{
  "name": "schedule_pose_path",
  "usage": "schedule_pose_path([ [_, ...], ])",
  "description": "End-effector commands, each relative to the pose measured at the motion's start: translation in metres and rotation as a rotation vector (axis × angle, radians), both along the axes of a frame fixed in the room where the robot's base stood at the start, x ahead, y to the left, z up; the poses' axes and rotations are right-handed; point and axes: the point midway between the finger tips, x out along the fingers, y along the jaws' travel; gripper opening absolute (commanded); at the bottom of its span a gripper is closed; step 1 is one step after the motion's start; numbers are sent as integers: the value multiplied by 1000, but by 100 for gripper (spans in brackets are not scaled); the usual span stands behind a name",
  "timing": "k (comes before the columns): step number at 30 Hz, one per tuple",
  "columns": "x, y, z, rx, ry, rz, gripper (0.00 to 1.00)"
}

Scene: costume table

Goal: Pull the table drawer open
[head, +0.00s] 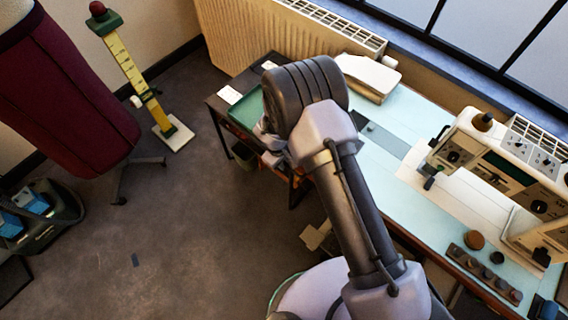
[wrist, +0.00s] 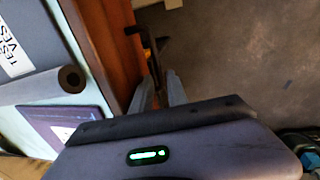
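The table (head: 400,115) has a pale blue top and a dark front edge. The wooden front below its top, where the drawer would be, shows in the wrist view as a red-brown panel (wrist: 112,40). A dark handle-like bar (wrist: 145,42) stands out from this panel. My gripper (head: 268,145) is at the table's left front edge, partly hidden by my arm. In the wrist view, the fingers of my gripper (wrist: 158,88) point at the bar, with a dark strip between them. Whether they touch or grip it is unclear. I cannot make out any drawer gap.
A sewing machine (head: 500,160) and a white device (head: 367,77) stand on the table. A green tray (head: 247,108) lies at its left end. A dress form (head: 65,95) and a yellow measuring stand (head: 135,75) are at left. The floor (head: 190,220) before the table is mostly clear.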

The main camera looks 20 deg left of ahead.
Motion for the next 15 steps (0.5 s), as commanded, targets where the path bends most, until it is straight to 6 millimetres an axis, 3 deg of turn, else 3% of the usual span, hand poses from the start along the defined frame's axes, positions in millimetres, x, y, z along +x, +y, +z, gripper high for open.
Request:
schedule_pose_path([
  [4, 2, -1, -9, 1, 0, -1, 19],
  [12, 2, -1, -10, 1, 0, -1, 19],
  [15, 2, -1, -10, 1, 0, -1, 0],
])
